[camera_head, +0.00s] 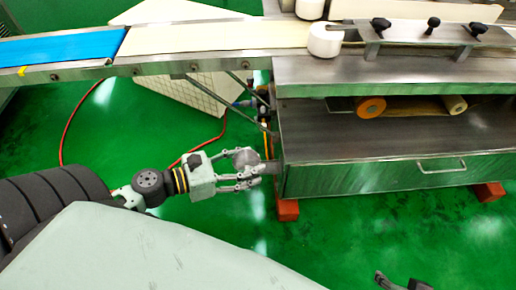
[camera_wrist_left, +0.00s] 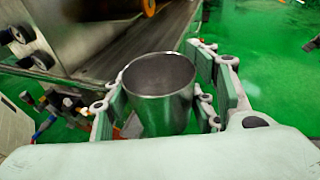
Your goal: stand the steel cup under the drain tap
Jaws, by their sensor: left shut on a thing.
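The steel cup (camera_wrist_left: 160,108) is between the fingers of my left gripper (camera_head: 256,174) and looks upright, its open mouth facing the wrist camera. In the head view the cup (camera_head: 246,158) is small and partly covered by the fingers. The left gripper is shut on it, beside the left end of the machine's steel drawer housing. Small fittings with blue and orange parts (camera_head: 262,104) sit above and behind the gripper; they also show left of the cup in the wrist view (camera_wrist_left: 62,104). I cannot tell which is the drain tap. Part of my right gripper (camera_head: 400,284) shows at the bottom edge.
The steel housing (camera_head: 384,178) with a handle stands right of the left gripper, on orange-red feet (camera_head: 288,210). A conveyor with a blue belt (camera_head: 62,50) runs above. A red hose (camera_head: 66,128) lies on the green floor. Floor in front is clear.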

